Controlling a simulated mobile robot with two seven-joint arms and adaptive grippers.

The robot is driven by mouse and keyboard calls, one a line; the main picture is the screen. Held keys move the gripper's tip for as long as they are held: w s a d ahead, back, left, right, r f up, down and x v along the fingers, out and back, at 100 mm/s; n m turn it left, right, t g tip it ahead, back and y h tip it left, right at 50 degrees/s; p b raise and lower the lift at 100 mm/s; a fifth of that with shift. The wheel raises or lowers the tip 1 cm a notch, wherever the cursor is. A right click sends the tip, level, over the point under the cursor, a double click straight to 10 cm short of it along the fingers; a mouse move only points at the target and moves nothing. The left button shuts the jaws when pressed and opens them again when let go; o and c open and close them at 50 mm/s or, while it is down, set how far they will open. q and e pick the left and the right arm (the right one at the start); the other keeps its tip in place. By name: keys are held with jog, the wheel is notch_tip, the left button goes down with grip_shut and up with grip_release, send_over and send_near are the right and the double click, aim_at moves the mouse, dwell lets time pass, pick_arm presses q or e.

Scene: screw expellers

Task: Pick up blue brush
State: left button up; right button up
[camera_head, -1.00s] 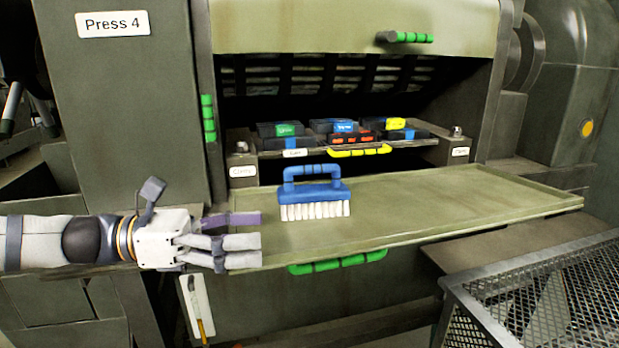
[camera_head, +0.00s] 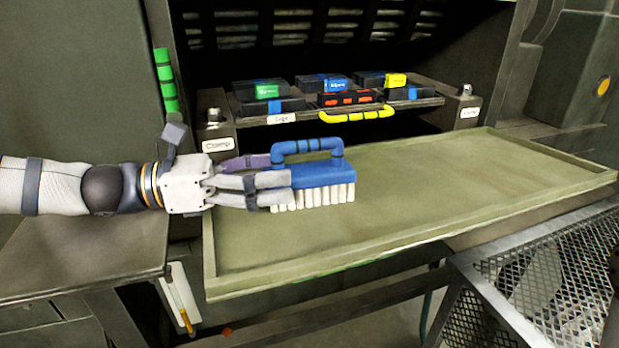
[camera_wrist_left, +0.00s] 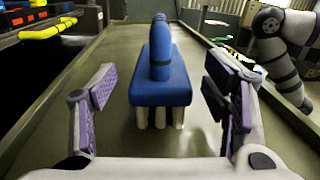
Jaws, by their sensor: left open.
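The blue brush (camera_head: 325,172) has a raised blue handle and white bristles. It stands bristles-down on the left part of the green tray (camera_head: 440,215). My left gripper (camera_head: 282,170) comes in from the left, with its fingers overlapping the brush's left end in the head view. In the left wrist view the brush (camera_wrist_left: 160,85) stands straight ahead, between and beyond the open purple-padded fingers of the gripper (camera_wrist_left: 165,105). No contact shows there. The right gripper is not clearly seen; an arm part shows at the right of the wrist view.
Behind the tray, a shelf holds several dark cases with green, blue and yellow labels (camera_head: 325,84). A yellow handle (camera_head: 358,114) sticks out at its front. Clamp blocks (camera_head: 214,128) flank it. A metal mesh cage (camera_head: 545,280) stands at the lower right. The tray's right part is bare.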

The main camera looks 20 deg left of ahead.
aim_at(306, 169)
pick_arm(q)
jog(key=x, duration=0.2)
jog(key=f+b+x, duration=0.1)
jog(key=x, duration=0.1)
jog(key=shift+w+d, duration=0.1)
jog(key=shift+d, duration=0.25)
jog(key=shift+w+d+r, duration=0.1)
jog(key=shift+d+r, duration=0.05)
jog(key=shift+d, duration=0.05)
jog(key=shift+r, duration=0.2)
jog(key=c, duration=1.3)
pick_arm(e)
jog(key=shift+s+f+g, duration=0.4)
jog(key=shift+s+f, duration=0.6)
jog(key=shift+s, duration=0.05)
pick_arm(q)
jog(key=shift+r, duration=0.15)
pick_arm(e)
jog(key=shift+w, duration=0.1)
